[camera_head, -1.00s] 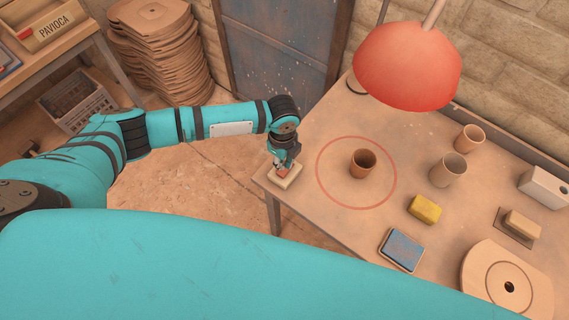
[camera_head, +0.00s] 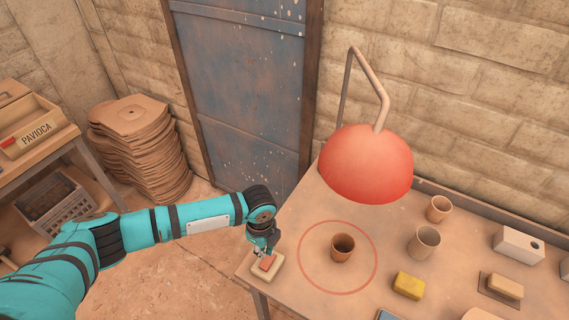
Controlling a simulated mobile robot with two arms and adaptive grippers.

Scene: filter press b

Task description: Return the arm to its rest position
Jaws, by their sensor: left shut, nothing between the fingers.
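My left arm (camera_head: 165,223) comes in from the left and reaches to the near left corner of the work table (camera_head: 300,300). My left gripper (camera_head: 264,251) points down there, shut with nothing between its fingers. Just below and beside it is a small red piece (camera_head: 267,262) on a pale block (camera_head: 260,271) at the table corner. I cannot tell whether the fingertips touch the red piece. My right gripper is not in view.
A brown cup (camera_head: 342,247) stands inside a red ring on the table. A red lamp (camera_head: 366,165) hangs above. Two cups, a yellow sponge (camera_head: 409,285) and a white box (camera_head: 518,244) are to the right. Stacked plates (camera_head: 138,150) and a shelf stand at left.

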